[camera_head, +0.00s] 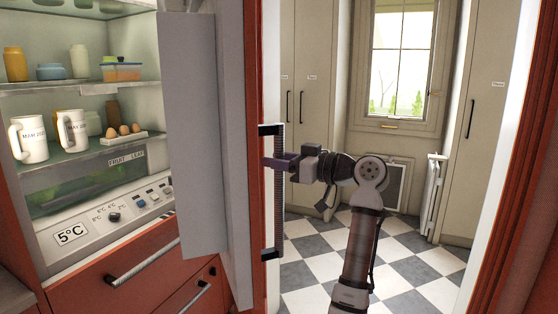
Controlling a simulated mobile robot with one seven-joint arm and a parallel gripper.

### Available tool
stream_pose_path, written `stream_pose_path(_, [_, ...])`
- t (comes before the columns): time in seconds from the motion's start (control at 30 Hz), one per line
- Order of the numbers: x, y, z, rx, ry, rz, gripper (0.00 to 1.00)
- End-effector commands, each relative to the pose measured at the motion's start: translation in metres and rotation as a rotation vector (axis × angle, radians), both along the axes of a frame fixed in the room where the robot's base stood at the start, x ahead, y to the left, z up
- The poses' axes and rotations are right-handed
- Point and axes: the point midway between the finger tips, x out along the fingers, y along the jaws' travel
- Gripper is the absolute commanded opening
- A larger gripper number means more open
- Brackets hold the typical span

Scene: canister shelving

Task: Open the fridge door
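The fridge door (205,130) stands well open, swung out toward me. Its grey inner side faces left and its red outer edge faces right. The long, dark vertical door handle (278,215) is on the outer side. The lit fridge interior (130,100) is exposed at left.
Inside, glass shelves (80,152) carry white mugs (73,131), eggs (124,131) and jars. Red drawers (145,277) with handles lie below. Beyond the door are a checkered floor (415,270), tall cabinets (310,60) and a window (400,60). A red frame (520,190) stands close at right.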

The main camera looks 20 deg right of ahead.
Motion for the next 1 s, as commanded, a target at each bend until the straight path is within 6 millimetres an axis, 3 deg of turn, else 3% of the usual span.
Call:
stream_pose_path(0.27, [-0.008, -0.007, -0.002, -0.001, -0.001, -0.001, 0.41])
stream_pose_path(0.7, [-0.081, -0.065, -0.002, 0.000, -0.002, -0.002, 0.41])
stream_pose_path(1.0, [-0.107, -0.086, 0.000, 0.000, -0.001, 0.000, 0.41])
